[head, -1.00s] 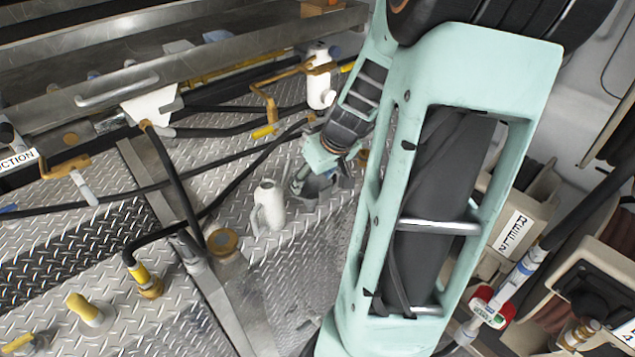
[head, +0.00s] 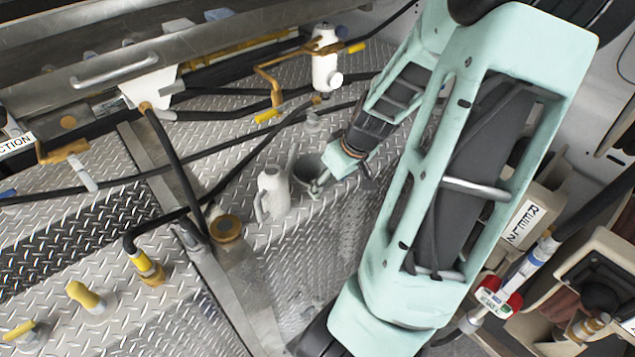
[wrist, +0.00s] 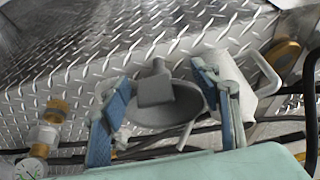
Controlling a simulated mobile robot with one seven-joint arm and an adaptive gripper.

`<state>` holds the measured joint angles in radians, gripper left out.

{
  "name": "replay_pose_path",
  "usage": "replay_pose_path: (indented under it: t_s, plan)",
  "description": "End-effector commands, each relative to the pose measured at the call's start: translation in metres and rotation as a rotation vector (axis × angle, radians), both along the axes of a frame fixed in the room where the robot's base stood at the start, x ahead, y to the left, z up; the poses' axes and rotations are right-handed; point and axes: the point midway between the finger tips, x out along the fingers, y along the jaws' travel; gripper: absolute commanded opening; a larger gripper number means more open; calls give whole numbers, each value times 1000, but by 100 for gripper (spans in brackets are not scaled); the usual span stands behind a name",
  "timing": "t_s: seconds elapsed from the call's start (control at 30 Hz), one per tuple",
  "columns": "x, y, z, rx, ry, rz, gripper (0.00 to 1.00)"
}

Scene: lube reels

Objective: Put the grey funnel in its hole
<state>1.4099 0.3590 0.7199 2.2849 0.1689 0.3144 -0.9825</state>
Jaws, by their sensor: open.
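The grey funnel (head: 308,170) stands on the diamond-plate deck beside a white jug, partly hidden by my gripper in the head view. My gripper (head: 330,176) is open at the funnel's right side. In the wrist view, the funnel (wrist: 168,103) shows its wide round body and a blocky stem. It lies between the two blue-padded fingers of my gripper (wrist: 162,88), with gaps on both sides. Whether a finger touches it I cannot tell. I cannot make out the funnel's hole in either view.
The white jug (head: 272,193) stands close to the funnel's left, and behind the right finger in the wrist view (wrist: 238,88). A metal rail (head: 225,270) and yellow-capped fittings (head: 88,298) are at left.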

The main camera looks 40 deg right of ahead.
Motion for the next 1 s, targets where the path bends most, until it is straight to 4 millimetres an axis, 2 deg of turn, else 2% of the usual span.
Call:
replay_pose_path:
  t_s: [0.4, 0.73, 0.77, 1.0]
  plan:
    - [21, -5, -40, 3, 0, 1, 57]
    - [24, -6, -46, -1, -1, 0, 57]
    - [24, -6, -46, -1, -1, 0, 56]
    - [23, -6, -45, 0, 0, -1, 30]
